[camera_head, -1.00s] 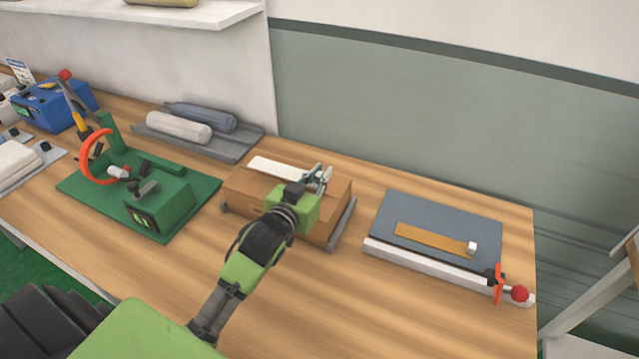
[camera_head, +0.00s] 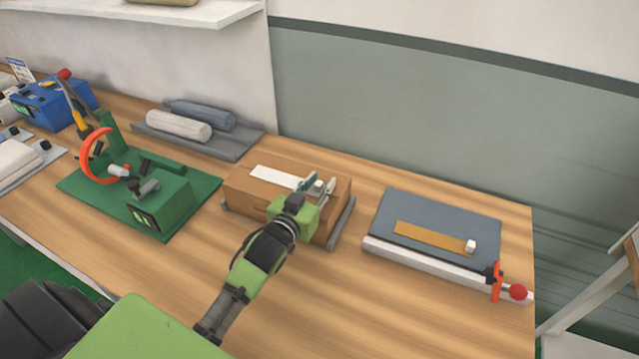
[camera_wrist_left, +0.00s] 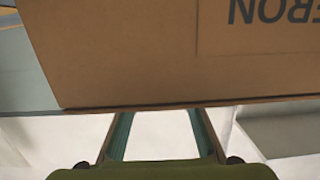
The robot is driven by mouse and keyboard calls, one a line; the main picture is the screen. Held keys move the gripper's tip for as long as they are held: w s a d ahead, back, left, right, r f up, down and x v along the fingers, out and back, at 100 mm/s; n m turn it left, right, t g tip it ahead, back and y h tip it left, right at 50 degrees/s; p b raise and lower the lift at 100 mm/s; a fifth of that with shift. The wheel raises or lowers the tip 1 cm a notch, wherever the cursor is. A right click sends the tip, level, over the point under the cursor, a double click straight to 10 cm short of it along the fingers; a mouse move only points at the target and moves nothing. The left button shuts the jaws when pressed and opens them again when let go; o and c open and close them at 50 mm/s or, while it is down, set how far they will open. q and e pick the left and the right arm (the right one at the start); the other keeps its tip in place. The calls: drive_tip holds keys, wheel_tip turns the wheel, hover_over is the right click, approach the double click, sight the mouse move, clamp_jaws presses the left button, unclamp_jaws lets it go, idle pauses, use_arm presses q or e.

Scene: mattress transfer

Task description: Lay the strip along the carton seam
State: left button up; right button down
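A white strip (camera_head: 272,176) lies along the top of the brown carton (camera_head: 245,197), with a small pale block (camera_head: 318,186) at its right end. My left gripper (camera_head: 319,186) is over the carton's right end, its teal fingers apart on either side of the block. The left wrist view shows the fingers (camera_wrist_left: 160,130) spread, their tips hidden past the edge of the carton (camera_wrist_left: 140,55), with dark lettering upside down on its face. The strip does not show clearly there. My right gripper is in neither view.
Right of the carton is a blue-grey board (camera_head: 440,212) with a brown strip (camera_head: 425,235), a white bar and a red-knobbed lever (camera_head: 518,292). A green fixture (camera_head: 165,205) with an orange ring stands left. Rolls (camera_head: 180,125) lie behind.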

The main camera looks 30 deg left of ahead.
use_arm(q)
drive_tip(key=shift+r, duration=0.2)
drive_tip(key=s+r+b, duration=0.1)
drive_tip(key=s, duration=1.1)
drive_tip(key=shift+d+r, duration=0.35)
drive_tip(key=shift+w, duration=0.1)
